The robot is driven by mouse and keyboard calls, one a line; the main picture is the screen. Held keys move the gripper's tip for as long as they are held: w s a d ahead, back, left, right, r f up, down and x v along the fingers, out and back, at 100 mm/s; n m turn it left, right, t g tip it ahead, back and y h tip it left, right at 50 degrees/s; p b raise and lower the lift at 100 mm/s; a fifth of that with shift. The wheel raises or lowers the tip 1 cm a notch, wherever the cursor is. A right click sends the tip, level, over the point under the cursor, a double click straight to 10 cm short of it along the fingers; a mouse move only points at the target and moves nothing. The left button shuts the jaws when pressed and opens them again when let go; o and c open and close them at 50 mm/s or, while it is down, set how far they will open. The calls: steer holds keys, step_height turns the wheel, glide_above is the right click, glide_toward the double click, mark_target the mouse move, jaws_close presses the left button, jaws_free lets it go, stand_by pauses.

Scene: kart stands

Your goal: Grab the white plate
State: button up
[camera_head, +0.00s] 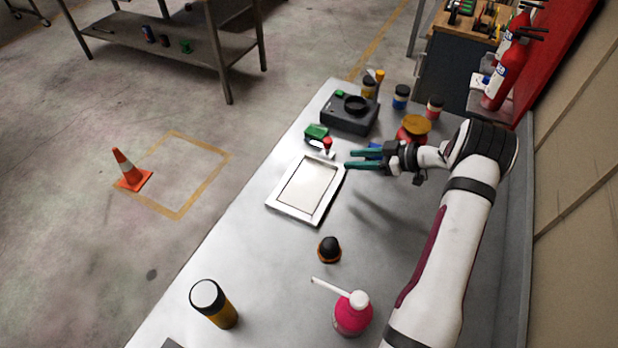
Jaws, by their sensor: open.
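The white plate (336,185) is a rectangular, shallow tray with a raised rim. It lies flat on the grey metal table, near the table's left edge. My gripper (347,159) comes in from the right, with its green fingers pointing left. The fingers are apart and nothing shows between them. They are near the plate's upper right corner and look to be above the table; I cannot tell the exact height. The plate is almost fully visible.
Small green, red and blue items (316,132) lie just beyond the plate. A dark box (335,121) and several jars stand farther back. A black-orange knob (329,250), a pink bottle (352,315) and a yellow-black canister (222,315) stand nearer. Table around the plate's lower side is clear.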

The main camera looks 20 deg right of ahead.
mark_target(321, 160)
steer(key=x, duration=1)
steer(key=shift+d, duration=0.1)
jaws_close()
stand_by(0.9)
